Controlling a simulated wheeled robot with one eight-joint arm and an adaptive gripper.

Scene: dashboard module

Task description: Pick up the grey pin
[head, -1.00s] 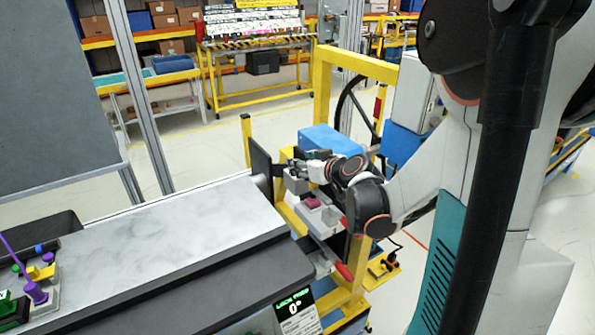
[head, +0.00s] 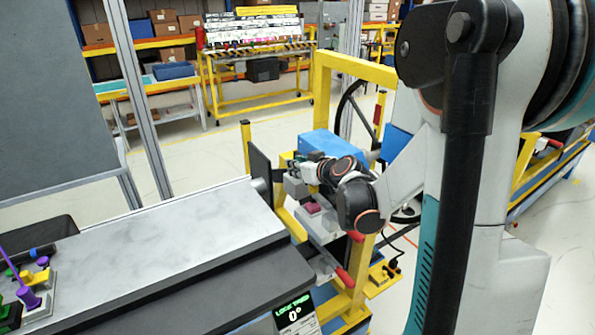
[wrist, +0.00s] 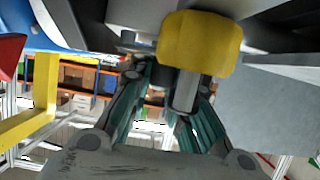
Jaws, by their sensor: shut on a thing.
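In the wrist view the grey pin (wrist: 185,92) is a short cylinder below a rounded yellow part (wrist: 201,45). My gripper (wrist: 165,115) has its teal fingers on both sides of the pin and is shut on it. Whether the pin is still seated in something is hard to tell. In the head view my gripper (head: 303,168) is small, beside a dark upright plate and above a grey block (head: 296,187). The pin cannot be made out there.
A dark upright plate (head: 260,172) stands left of my gripper. A yellow frame (head: 322,95), a blue box (head: 322,143) and red-handled levers (head: 345,275) are close around my arm. A grey bench top (head: 170,235) lies to the left.

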